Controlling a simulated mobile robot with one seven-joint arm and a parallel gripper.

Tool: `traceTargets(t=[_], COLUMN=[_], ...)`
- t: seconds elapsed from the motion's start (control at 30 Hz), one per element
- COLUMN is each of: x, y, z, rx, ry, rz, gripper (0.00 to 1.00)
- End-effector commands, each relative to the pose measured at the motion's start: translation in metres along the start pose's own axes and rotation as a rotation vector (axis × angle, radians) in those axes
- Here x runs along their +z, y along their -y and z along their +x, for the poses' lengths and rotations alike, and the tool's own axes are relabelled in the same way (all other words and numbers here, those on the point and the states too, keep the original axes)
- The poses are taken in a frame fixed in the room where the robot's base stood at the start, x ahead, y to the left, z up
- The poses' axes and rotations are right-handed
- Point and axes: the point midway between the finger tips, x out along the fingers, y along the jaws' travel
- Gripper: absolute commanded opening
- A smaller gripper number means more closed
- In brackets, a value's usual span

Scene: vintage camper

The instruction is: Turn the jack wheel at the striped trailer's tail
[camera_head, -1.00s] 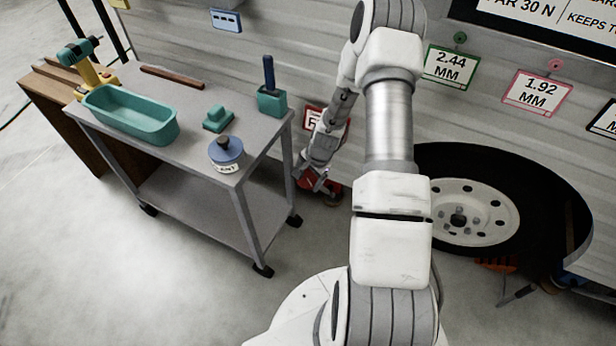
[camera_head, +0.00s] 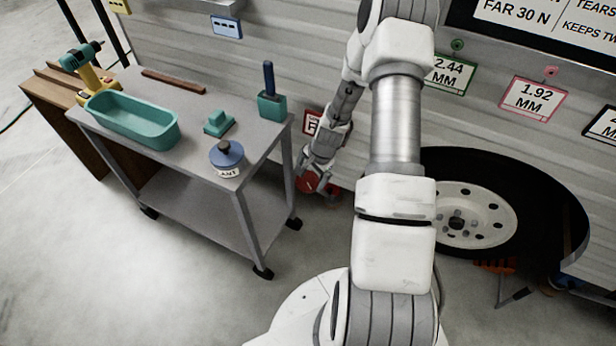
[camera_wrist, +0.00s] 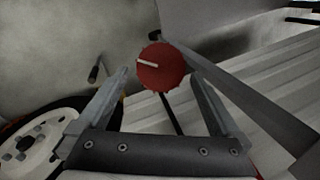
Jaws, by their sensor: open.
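The jack wheel is a red, knurled disc with a pale mark line. In the wrist view the jack wheel (camera_wrist: 162,67) lies ahead, between and just beyond the tips of my gripper (camera_wrist: 157,80). The fingers stand apart, one on each side, and I see no clear contact. In the head view the red wheel (camera_head: 309,183) sits low by the ribbed trailer wall, partly hidden by my gripper (camera_head: 311,172). The pale mark points to the left in the wrist view.
A grey cart (camera_head: 195,178) stands left of my gripper, bearing a teal tray (camera_head: 135,122) and a blue-lidded tin (camera_head: 227,160). The trailer's tyre (camera_head: 550,200) is to the right. A grey bar (camera_wrist: 250,100) runs close to the right finger in the wrist view.

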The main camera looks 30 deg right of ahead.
Motion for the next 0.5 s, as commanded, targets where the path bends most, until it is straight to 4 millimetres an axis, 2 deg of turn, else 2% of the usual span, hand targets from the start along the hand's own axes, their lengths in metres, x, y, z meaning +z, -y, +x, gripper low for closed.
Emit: traceTargets(t=[0.03, 0.2, 0.4, 0.5], x=[-0.001, -0.001, -0.001, 0.0], y=[0.002, 0.002, 0.002, 0.001], z=[-0.019, -0.062, -0.105, -0.12], rx=[-0.002, -0.002, -0.003, -0.002], ry=[-0.003, -0.003, -0.004, -0.002], rz=[0.0, -0.001, 0.0, 0.0], gripper=[1.0, 1.0, 1.0, 1.0])
